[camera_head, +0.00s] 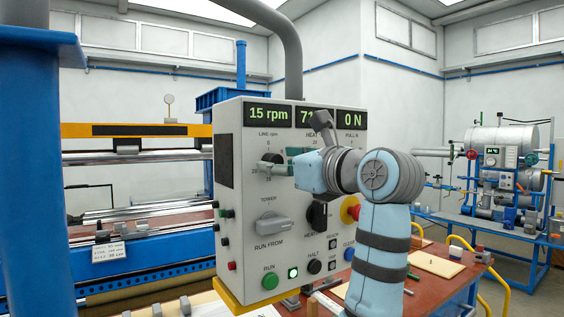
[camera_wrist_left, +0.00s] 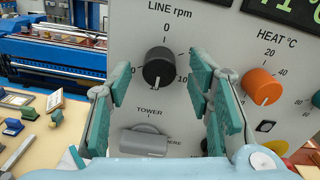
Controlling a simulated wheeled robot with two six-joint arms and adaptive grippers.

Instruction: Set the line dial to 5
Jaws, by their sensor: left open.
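The line dial (camera_wrist_left: 158,68) is a round dark knob under the label LINE rpm on the grey control panel (camera_wrist_left: 215,35). Its white pointer mark points down in the left wrist view, and a 0 is printed above it. The line display (camera_head: 267,115) reads 15 rpm. My left gripper (camera_wrist_left: 160,82) is open, with one teal-padded finger on each side of the dial; I cannot tell whether they touch it. In the head view my left gripper (camera_head: 284,161) is at the dial and partly hides it and its scale.
The orange heat dial (camera_wrist_left: 262,87) is right of the line dial. The grey tower lever (camera_head: 260,223) is below it. A green run button (camera_head: 270,280) and a red-and-yellow stop button (camera_head: 351,209) are on the same panel. A blue machine stands at left.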

